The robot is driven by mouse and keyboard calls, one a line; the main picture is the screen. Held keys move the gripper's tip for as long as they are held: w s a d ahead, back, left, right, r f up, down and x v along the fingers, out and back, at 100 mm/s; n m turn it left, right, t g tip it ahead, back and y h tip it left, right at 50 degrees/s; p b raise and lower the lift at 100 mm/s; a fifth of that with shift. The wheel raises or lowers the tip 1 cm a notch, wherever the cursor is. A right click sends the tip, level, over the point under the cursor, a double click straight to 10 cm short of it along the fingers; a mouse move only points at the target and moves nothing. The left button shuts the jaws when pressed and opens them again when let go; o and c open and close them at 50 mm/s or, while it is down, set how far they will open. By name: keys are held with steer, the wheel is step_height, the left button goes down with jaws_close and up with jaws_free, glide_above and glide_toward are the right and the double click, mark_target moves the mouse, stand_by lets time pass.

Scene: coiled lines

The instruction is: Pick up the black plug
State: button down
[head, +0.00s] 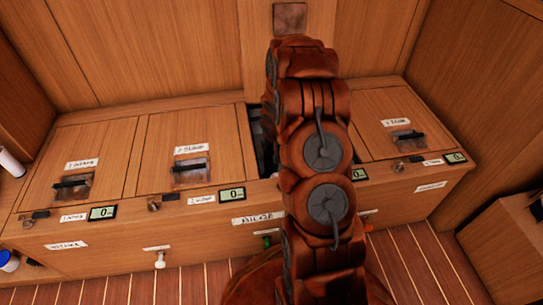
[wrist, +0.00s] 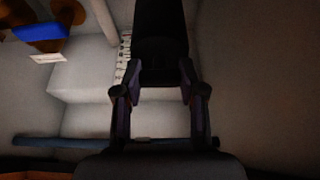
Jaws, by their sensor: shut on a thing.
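In the wrist view my gripper (wrist: 162,78) is shut on a black, block-shaped thing (wrist: 161,38), which appears to be the black plug. It sits between the two fingers and runs up out of the top of the picture, so its far end is out of sight. The view is dim and its finer shape cannot be made out. In the head view my arm reaches down over an open compartment (head: 262,150) in the wooden bench. The gripper and the plug are hidden there behind the arm.
The pale compartment interior has a step (wrist: 82,80), a dark blue bar or line (wrist: 60,143) and a blue item (wrist: 40,31) at upper left. The bench has closed hatches left (head: 85,160) and right (head: 392,112), with handles, labels and small displays. A wooden wall stands behind.

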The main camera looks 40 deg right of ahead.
step_height(320, 180, up, 10)
steer(key=p, duration=0.4)
steer(key=shift+r, duration=0.2)
stand_by(0.6)
